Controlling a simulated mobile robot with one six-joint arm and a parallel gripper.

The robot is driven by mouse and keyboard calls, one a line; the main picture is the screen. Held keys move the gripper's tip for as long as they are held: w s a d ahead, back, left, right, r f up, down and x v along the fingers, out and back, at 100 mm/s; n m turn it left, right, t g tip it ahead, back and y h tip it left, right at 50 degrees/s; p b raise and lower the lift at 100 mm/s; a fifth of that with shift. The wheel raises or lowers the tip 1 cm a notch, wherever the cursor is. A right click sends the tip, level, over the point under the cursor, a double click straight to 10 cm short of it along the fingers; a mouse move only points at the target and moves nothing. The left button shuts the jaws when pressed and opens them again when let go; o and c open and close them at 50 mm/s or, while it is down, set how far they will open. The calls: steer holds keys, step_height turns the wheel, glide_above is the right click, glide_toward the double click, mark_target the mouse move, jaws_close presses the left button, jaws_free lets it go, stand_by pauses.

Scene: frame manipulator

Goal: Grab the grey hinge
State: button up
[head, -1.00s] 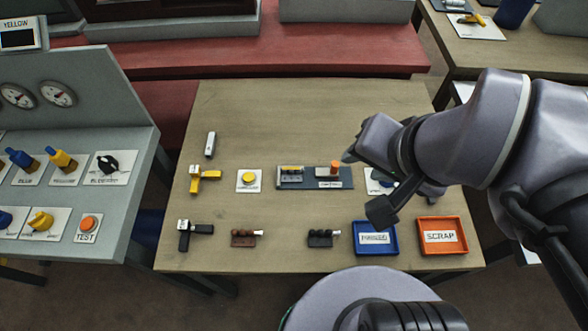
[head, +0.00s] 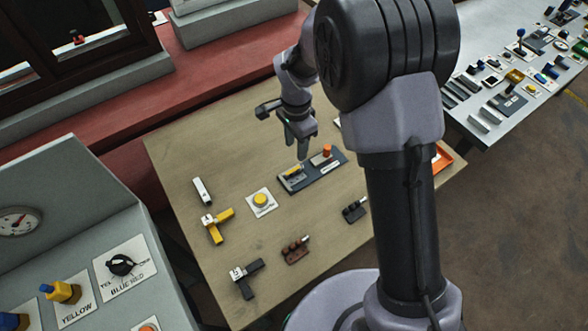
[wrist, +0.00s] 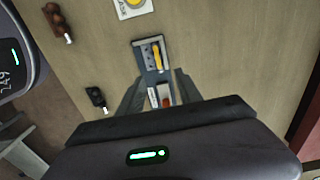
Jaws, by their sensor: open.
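No part is labelled as the grey hinge, and I cannot tell for certain which one it is. A dark grey-black jointed piece with a pale pin (head: 355,210) lies on the table right of centre; it also shows in the wrist view (wrist: 97,97), left of my fingers. A similar brown piece (head: 295,249) lies to its left. A grey fixture plate (head: 313,178) with a grey-and-yellow part and an orange button lies near mid-table. My gripper (head: 301,148) is open and empty above this plate; in the wrist view its fingers (wrist: 157,92) flank the plate's button end.
A yellow T-shaped piece (head: 216,224), a dark T-shaped piece (head: 245,278), a pale grey block (head: 202,191) and a yellow button (head: 261,200) are at the table's left. An orange tray (head: 442,158) is partly hidden by my arm. A grey control panel (head: 75,215) stands left.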

mark_target(296, 168)
step_height(296, 168, down, 10)
steer(key=b, duration=0.3)
steer(key=shift+s+b, duration=0.15)
steer(key=shift+b, duration=0.15)
steer(key=shift+r, duration=0.1)
jaws_close()
